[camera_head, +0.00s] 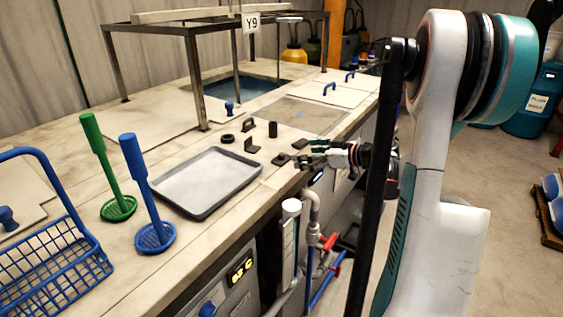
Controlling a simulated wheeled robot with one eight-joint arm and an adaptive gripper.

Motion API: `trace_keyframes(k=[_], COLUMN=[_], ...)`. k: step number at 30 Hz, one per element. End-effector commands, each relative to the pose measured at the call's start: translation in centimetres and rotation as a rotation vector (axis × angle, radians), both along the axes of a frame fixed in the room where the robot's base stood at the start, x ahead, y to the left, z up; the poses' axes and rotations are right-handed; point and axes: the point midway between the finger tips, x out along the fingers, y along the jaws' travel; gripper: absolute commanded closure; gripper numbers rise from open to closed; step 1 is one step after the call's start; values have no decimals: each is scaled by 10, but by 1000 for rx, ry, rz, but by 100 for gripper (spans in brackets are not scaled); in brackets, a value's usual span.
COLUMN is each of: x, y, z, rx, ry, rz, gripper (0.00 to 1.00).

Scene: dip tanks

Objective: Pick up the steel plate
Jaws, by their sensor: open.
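My gripper (308,154) is at the right front edge of the bench, pointing left, with its fingers apart and nothing visible between them. Just left of the fingertips lies a small dark flat piece (281,159), possibly the steel plate. Another small dark flat piece (299,144) lies just behind the fingers. I cannot tell for certain which one is the steel plate. Whether the fingers touch either piece is also unclear.
A grey tray (176,191) lies left of the small parts. A dark ring (227,139), brackets (252,146) and a dark cylinder (272,129) stand nearby. Blue (145,185) and green (99,150) handled tools and a blue wire basket (60,262) are further left. A metal frame (194,80) stands behind.

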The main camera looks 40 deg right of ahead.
Motion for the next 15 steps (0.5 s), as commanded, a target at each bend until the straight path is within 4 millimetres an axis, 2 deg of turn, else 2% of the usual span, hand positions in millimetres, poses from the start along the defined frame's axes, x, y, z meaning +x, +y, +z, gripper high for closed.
trace_keyframes(k=[3, 11, 15], x=[14, 26, 40], y=[5, 11, 20], z=[-5, -10, -18], rx=[-1, -1, 0], ry=[0, 0, 0], rz=[1, 0, 2], gripper=[17, 17, 17])
